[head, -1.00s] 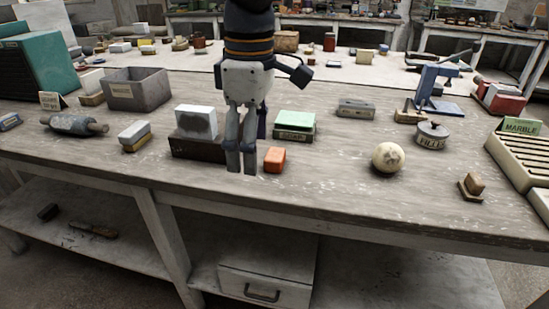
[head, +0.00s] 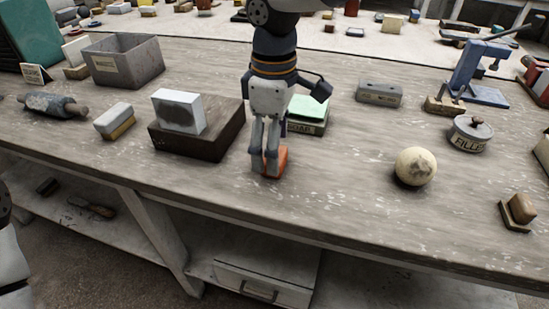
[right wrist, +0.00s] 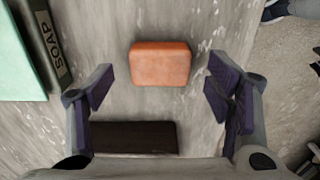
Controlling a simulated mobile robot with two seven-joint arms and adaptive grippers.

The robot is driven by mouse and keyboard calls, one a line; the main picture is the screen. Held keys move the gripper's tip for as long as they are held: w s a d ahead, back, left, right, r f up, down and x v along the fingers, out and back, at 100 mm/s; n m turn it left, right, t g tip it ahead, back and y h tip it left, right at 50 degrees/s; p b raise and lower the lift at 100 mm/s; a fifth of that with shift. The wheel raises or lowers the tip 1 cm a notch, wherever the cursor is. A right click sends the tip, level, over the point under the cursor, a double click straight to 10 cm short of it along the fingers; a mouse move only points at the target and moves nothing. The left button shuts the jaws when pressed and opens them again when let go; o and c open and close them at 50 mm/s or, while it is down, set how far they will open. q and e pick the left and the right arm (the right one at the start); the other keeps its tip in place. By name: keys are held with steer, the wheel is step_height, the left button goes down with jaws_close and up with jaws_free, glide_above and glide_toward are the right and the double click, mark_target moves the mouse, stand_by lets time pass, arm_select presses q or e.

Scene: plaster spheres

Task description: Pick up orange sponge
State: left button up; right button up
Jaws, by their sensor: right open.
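The orange sponge (head: 282,160) lies on the worktable, partly hidden behind my right gripper (head: 265,168) in the head view. In the right wrist view the sponge (right wrist: 160,63) shows whole, a rounded orange block. My right gripper (right wrist: 158,88) is open and empty there, its dark finger pads spread to the left and right. The sponge is centred between them and a little beyond the tips, with gaps on both sides. My left gripper is not in view; only part of my left arm shows at the left edge of the head view.
A dark block (head: 220,140) bearing a white block (head: 178,111) stands left of the gripper. A green-topped soap box (head: 308,108) stands close behind the sponge. A pale plaster sphere (head: 415,167) and a lidded tin (head: 470,133) are to the right. The table's front edge is near.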

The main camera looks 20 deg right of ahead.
step_height(320, 180, down, 3)
steer(key=shift+r, duration=0.1)
steer(key=c, duration=0.8)
steer(key=shift+c, duration=0.2)
steer(key=shift+r, duration=0.1)
steer(key=shift+r, duration=0.35)
steer(key=r, duration=0.3)
steer(key=shift+s+a+r, duration=0.1)
steer(key=shift+a, duration=0.15)
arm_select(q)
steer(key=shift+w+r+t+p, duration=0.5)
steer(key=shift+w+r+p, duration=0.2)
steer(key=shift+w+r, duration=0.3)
arm_select(e)
steer(key=s+a+r, duration=0.8)
steer(key=a+r, duration=0.1)
steer(key=a, duration=0.1)
steer(key=shift+s+a, duration=0.2)
steer(key=shift+a, duration=0.15)
